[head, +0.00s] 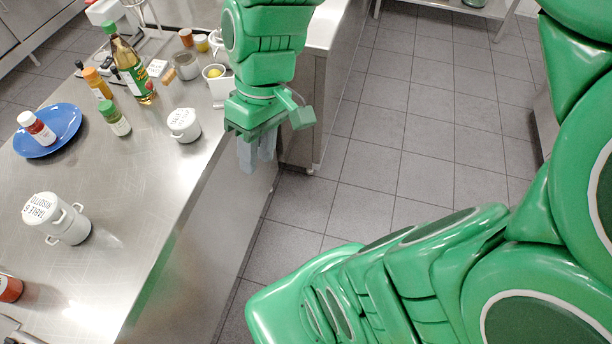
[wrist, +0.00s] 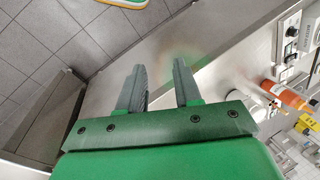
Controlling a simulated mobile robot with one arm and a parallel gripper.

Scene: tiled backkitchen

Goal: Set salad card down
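My gripper (head: 257,152) hangs over the front edge of the steel counter, fingers pointing down. In the wrist view my gripper (wrist: 160,75) has its two grey fingers apart, with nothing between them. I cannot make out a salad card for certain. A white card-like top with small print (head: 183,118) sits on a small white pot (head: 187,134), left of my gripper; its words are too small to read surely. A second white top (head: 41,208), lettered with what looks like "RISOTTO", is on another white pot (head: 70,228) nearer the front.
The steel counter (head: 140,195) is clear between the two pots. A blue plate (head: 62,122) with a red bottle, a green-labelled oil bottle (head: 133,70), an orange-capped bottle (head: 97,83) and a green-capped jar (head: 116,120) stand behind. Tiled floor (head: 380,155) lies to the right.

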